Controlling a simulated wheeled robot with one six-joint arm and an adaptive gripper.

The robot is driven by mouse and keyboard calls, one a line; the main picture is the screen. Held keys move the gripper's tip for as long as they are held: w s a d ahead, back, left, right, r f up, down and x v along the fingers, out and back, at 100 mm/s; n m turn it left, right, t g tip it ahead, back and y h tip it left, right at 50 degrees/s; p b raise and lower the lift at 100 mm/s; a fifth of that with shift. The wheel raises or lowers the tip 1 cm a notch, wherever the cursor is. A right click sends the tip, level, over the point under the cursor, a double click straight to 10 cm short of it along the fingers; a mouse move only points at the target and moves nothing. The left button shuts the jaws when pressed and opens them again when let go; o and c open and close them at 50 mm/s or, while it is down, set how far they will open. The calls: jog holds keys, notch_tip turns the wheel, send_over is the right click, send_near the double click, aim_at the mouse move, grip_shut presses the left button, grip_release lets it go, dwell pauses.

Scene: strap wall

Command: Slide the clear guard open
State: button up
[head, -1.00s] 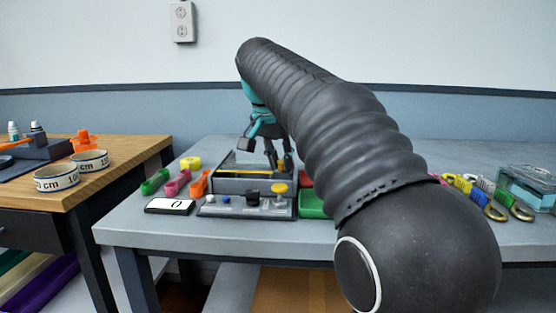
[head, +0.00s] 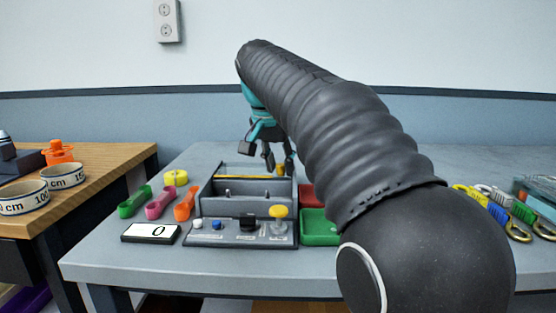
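A grey device (head: 240,233) stands on the grey table, with a front panel of small knobs, a black switch and a yellow button. Behind the panel is a grey-walled bay (head: 245,190) with small upright pins. I cannot make out the edges of a clear guard on it. My gripper (head: 277,163) points down at the bay's back right. Its dark fingertips look apart, with a small yellow piece (head: 281,169) showing between them. I cannot tell whether they touch it. My arm hides what lies to the right of the gripper.
Green, pink and orange straps (head: 159,204) and a yellow roll (head: 176,177) lie left of the device, with a display reading 0 (head: 151,233) in front. A green tray (head: 319,228) and a red one (head: 311,195) stand right. Coloured straps with hooks (head: 497,210) lie far right.

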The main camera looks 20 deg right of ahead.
jog(key=v, duration=1.2)
